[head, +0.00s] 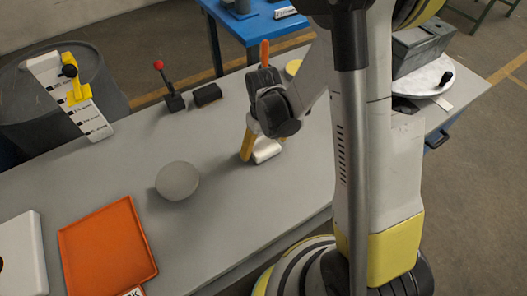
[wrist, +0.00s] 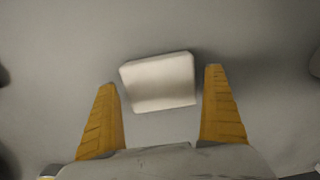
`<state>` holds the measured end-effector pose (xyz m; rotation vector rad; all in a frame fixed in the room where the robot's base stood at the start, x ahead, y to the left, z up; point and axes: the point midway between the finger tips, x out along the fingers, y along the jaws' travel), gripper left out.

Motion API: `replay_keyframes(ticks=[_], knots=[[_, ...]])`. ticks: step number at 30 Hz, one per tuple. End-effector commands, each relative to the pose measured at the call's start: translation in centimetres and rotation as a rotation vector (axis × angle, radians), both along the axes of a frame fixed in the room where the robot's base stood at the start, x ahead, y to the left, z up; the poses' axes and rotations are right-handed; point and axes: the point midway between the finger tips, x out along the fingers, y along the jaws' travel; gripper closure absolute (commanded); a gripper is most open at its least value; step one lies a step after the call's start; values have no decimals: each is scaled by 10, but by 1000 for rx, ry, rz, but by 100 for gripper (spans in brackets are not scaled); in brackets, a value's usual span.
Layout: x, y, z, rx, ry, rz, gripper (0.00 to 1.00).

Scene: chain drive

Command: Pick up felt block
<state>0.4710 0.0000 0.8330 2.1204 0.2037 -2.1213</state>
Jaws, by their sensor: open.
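The felt block is most likely the white block (head: 267,151) on the grey table. It also shows in the wrist view as a pale, slightly turned block (wrist: 159,81). In the wrist view my gripper (wrist: 162,85) is open, with one yellow finger on each side of the block. Gaps show between the block and both fingers; the right gap is narrow.
On the grey table (head: 222,128) a grey round object (head: 177,181) and an orange tray (head: 107,248) lie to the left. Behind stand a red-knobbed lever (head: 173,98) and a small black block (head: 207,95). The table is clear between the round object and my gripper.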

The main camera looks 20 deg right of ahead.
Motion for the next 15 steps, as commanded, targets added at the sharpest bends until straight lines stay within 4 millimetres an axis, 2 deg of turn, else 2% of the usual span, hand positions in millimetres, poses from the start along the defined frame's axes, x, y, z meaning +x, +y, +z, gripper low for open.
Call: replay_keyframes(ticks=[1, 7, 12, 15], knots=[[0, 0, -5, 0, 0, 0, 0], [0, 0, -3, 0, 0, 0, 0], [0, 0, -3, 0, 0, 0, 52], [0, 0, -3, 0, 0, 0, 54]])
